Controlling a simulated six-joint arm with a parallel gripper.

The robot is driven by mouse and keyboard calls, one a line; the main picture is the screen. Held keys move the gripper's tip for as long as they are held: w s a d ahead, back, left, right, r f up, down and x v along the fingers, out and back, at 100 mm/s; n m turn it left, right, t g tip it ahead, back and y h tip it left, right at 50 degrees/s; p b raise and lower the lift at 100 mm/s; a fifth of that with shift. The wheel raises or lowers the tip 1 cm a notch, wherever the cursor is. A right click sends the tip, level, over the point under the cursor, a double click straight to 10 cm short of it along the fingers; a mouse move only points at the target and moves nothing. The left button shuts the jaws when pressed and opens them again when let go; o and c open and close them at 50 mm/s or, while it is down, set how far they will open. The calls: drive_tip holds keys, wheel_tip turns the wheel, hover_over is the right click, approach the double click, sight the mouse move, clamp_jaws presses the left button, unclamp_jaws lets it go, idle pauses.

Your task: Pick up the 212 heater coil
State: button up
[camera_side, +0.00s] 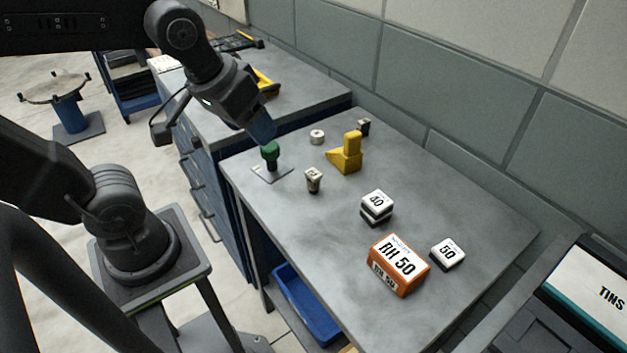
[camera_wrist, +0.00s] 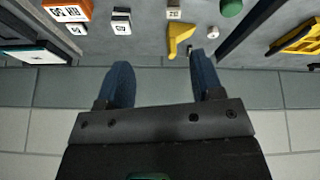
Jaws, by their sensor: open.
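No label reading 212 can be made out for certain. A small pale piece with a dark-marked label (camera_side: 313,180) stands on the grey bench (camera_side: 300,240) and may be the coil; it also shows at the top of the wrist view (camera_wrist: 174,12). A small dark piece with a pale label (camera_side: 364,127) stands behind the yellow block; its marking is too small to read. My gripper (camera_side: 262,131) is above the bench's far left end, near the green knob and apart from both pieces. In the wrist view its blue fingers (camera_wrist: 163,78) are spread with nothing between them.
A green knob on a plate (camera_side: 270,152), a white round piece (camera_side: 317,136) and a yellow stepped block (camera_side: 347,155) stand close by. A wall runs behind.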

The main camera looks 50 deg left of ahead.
drive_tip(key=w+a+f+n+g, duration=0.2)
drive_tip(key=w+n+g, duration=0.1)
drive_tip(key=w+n, duration=0.5)
drive_tip(key=n+g, duration=0.2)
drive_tip(key=n, duration=0.7)
hover_over(314, 173)
wheel_tip(314, 173, down, 7)
drive_tip(key=f, duration=0.8)
drive_tip(key=shift+w+a, duration=0.15)
drive_tip(key=shift+a, duration=0.05)
drive_tip(key=shift+d+f, duration=0.15)
drive_tip(key=shift+f, duration=2.65)
drive_tip(key=shift+c, duration=0.4)
drive_tip(key=c, duration=1)
drive_tip(key=shift+r, duration=0.15)
